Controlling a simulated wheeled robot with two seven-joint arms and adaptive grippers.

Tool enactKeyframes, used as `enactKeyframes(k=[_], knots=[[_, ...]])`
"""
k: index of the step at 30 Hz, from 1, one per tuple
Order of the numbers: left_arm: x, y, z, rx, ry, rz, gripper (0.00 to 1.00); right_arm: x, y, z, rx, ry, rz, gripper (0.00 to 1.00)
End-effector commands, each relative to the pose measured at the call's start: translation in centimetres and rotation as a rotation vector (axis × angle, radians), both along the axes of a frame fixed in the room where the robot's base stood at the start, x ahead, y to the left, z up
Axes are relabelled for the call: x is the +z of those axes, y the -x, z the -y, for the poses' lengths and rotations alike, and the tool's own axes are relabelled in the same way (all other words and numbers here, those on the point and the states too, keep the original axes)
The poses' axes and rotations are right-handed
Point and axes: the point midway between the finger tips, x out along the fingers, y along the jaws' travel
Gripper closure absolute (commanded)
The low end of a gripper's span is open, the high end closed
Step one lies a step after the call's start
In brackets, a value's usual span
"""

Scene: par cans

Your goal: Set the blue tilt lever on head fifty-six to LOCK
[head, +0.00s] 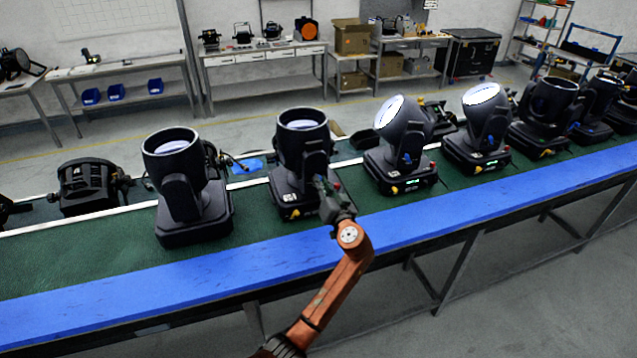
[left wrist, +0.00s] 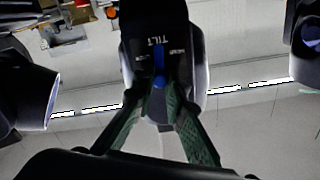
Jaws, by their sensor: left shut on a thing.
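My left gripper (head: 328,192) is at the near side of a black moving-head lamp (head: 303,135), second from left among the upright lamps. The lamp's number cannot be read, so I cannot tell from it that this is head fifty-six. In the left wrist view, a blue tilt lever (left wrist: 159,72) stands on the lamp's dark yoke under white "TILT" lettering, with a small word on each side too blurred to read. The green fingers of my left gripper (left wrist: 158,92) are closed about the lever. The lever points roughly up in that view. My right gripper is not in view.
More lamps stand along the green bench: one to the left (head: 180,190), one to the right (head: 402,150), and several beyond. A blue front edge (head: 230,275) runs along the bench. Worktables with cartons (head: 352,38) stand at the back. The floor in front is clear.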

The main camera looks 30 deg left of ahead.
Motion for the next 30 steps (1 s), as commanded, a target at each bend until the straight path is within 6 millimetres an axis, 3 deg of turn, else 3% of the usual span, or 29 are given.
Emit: enactKeyframes(k=[15, 30], knots=[[-0.4, -0.8, 0.6, 0.001, -0.22, -0.268, 1.0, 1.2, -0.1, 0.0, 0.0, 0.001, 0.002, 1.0], [-0.6, -0.9, 0.7, 0.001, -0.265, -0.32, 1.0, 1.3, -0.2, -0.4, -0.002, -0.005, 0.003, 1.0]])
